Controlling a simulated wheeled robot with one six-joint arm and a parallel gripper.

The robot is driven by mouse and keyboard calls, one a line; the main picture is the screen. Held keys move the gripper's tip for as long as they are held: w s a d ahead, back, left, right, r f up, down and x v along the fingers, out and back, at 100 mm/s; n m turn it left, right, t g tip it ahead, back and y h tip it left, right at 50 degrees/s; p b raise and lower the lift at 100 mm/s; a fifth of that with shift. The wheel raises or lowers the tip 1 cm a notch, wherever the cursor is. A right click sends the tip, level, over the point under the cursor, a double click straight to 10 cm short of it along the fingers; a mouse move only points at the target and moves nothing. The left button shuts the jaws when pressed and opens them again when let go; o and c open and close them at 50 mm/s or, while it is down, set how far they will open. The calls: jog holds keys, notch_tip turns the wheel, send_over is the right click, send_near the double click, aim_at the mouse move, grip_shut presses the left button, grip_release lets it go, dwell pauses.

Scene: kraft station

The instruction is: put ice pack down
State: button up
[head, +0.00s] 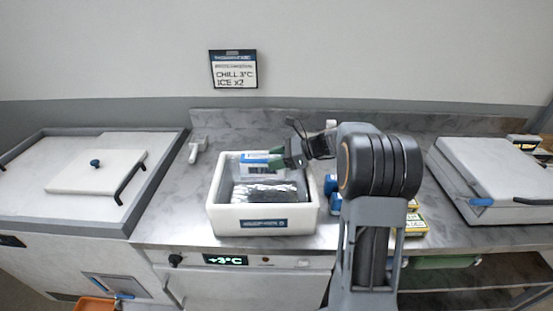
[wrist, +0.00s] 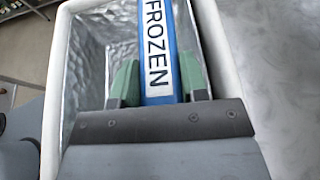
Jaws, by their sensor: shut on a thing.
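The ice pack (wrist: 158,50) is blue with a white label reading FROZEN. In the wrist view it stands on edge between the two green fingers of my gripper (wrist: 158,85), which is shut on it. In the head view the gripper (head: 268,160) is over the back part of a white insulated box (head: 262,225), with the pack's blue edge (head: 256,155) at the fingers. The box is open and lined with silver foil (wrist: 90,60). I cannot tell whether the pack touches the bottom of the box.
A silver, crinkled surface (head: 265,192) shows in the front of the box. Blue and yellow packages (head: 413,222) lie to the right, partly behind my arm. A white handled tool (head: 197,148) lies left. A lidded basin (head: 75,205) and a white-lidded unit (head: 490,165) flank the steel counter.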

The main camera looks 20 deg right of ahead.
jog(key=shift+f, duration=0.1)
jog(key=shift+f, duration=0.5)
jog(key=o, duration=1.1)
jog(key=shift+r, duration=0.2)
jog(key=v, duration=1.2)
jog(key=shift+r+b, duration=0.4)
